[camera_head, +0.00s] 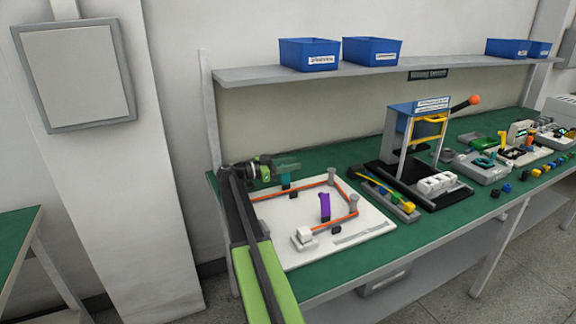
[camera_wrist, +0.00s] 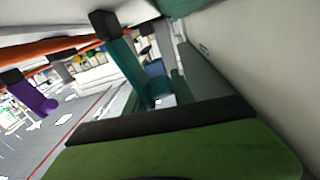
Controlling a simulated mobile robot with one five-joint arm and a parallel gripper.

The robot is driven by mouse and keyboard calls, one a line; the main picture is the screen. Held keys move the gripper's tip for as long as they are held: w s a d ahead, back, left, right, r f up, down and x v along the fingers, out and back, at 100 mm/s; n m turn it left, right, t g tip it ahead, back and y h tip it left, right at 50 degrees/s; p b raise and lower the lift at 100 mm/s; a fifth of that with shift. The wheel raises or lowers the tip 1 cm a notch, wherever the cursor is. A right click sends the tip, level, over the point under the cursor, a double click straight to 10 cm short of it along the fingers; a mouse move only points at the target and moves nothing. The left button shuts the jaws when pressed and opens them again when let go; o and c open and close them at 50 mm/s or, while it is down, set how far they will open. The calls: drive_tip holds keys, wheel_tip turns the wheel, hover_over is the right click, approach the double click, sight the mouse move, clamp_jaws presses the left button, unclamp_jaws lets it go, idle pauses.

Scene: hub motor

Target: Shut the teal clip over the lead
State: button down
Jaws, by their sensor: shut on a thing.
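The teal clip (camera_head: 286,181) is at the far left part of the white board, partly hidden by my gripper (camera_head: 284,166). In the wrist view the teal clip (camera_wrist: 128,68) is a long flap rising from a black base (camera_wrist: 104,23), so it stands up rather than lying over the lead. The orange lead (camera_head: 300,189) runs along the board and passes close to that base; it also shows in the wrist view (camera_wrist: 45,50). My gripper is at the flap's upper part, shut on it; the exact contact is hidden.
A purple clip (camera_head: 325,207) stands upright on the board (camera_head: 290,258). Grey posts (camera_head: 353,201) guide the lead at the corners. A wall is close behind the bench.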

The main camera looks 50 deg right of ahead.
drive_tip(key=shift+s+d+f, duration=0.1)
drive_tip(key=shift+s+f, duration=0.1)
drive_tip(key=c, duration=1.4)
unclamp_jaws()
drive_tip(key=shift+o, duration=0.8)
drive_tip(key=shift+d+f, duration=0.15)
drive_tip(key=shift+w, duration=0.1)
drive_tip(key=shift+w+a, duration=0.2)
drive_tip(key=shift+a, duration=0.1)
drive_tip(key=v, duration=1.7)
drive_tip(key=shift+s+r, duration=0.1)
drive_tip(key=shift+r, duration=0.15)
